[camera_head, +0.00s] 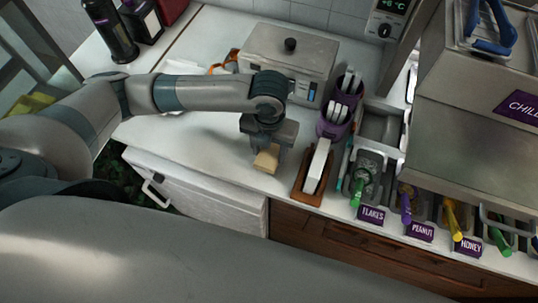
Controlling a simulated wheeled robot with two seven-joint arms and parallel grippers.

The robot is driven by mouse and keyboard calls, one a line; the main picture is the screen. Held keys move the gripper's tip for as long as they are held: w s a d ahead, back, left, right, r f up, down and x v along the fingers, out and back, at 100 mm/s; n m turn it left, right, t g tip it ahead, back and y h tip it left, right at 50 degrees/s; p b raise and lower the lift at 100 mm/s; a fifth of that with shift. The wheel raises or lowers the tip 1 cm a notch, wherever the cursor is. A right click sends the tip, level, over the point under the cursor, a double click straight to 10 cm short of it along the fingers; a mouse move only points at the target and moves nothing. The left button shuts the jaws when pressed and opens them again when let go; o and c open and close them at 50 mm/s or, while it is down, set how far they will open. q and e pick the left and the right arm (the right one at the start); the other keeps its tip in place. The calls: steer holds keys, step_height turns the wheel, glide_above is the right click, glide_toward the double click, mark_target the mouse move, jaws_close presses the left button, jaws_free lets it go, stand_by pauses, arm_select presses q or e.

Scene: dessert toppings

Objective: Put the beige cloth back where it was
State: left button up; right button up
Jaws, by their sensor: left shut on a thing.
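My left gripper (266,150) points down over the white counter near its front edge. It is shut on the beige cloth (266,160), which looks like a small folded block. The fingers and wrist hide part of the cloth. I cannot tell whether the cloth touches the counter. My right gripper is not in view.
A metal box with a lid (290,46) stands behind the gripper. Right of it are a purple holder (334,125), a brown tray (309,195) with a white block, and labelled topping tubs (368,180). The counter (205,150) left of the gripper is clear.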

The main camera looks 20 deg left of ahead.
mark_target(269, 153)
arm_select(q)
step_height(269, 153, down, 3)
steer(key=shift+r+p, duration=0.2)
steer(key=shift+p, duration=0.3)
steer(key=shift+f, duration=0.55)
steer(key=shift+f, duration=0.1)
steer(key=o, duration=0.9)
step_height(269, 153, up, 11)
steer(key=b, duration=0.3)
steer(key=shift+r, duration=0.65)
